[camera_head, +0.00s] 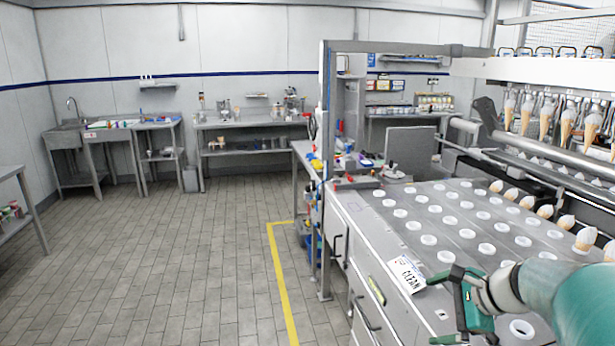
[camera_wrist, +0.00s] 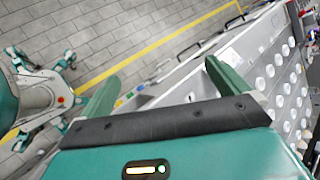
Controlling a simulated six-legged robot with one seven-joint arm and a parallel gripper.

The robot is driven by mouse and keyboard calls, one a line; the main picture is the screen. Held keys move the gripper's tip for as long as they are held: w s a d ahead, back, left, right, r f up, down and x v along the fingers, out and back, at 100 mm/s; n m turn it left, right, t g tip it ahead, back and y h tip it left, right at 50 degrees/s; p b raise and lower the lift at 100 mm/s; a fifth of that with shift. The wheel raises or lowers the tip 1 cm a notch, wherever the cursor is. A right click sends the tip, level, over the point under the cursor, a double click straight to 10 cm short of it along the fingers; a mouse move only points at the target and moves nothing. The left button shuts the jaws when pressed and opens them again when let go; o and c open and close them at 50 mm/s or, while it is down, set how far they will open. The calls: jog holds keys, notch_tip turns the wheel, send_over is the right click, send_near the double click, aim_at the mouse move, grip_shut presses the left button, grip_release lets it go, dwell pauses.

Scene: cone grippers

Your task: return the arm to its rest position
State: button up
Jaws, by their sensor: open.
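My gripper (camera_head: 452,308) is at the lower right of the head view, above the near edge of the steel machine top (camera_head: 380,213). My green arm reaches in from the right edge. In the wrist view my gripper (camera_wrist: 158,88) shows two green fingers spread wide apart. Nothing is between them but the view of the machine side and floor beyond. My own body and legs show at the left of the wrist view.
A white sign reading "CLEAN" (camera_head: 407,274) lies beside my gripper. Several round holders fill the machine top, with cones (camera_head: 545,211) along its right side. More cones hang above (camera_head: 566,126). Open tiled floor (camera_head: 170,260) lies left of a yellow line (camera_head: 283,285).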

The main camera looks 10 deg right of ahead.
jog(key=s+a+r+n+g+h, duration=0.1)
jog(key=s+a+n+h, duration=0.4)
jog(key=s+a+n, duration=1.1)
jog(key=a+r+n, duration=0.1)
jog(key=a+n, duration=0.1)
jog(key=n, duration=0.1)
jog(key=shift+r+n+g, duration=0.3)
jog(key=shift+n, duration=0.1)
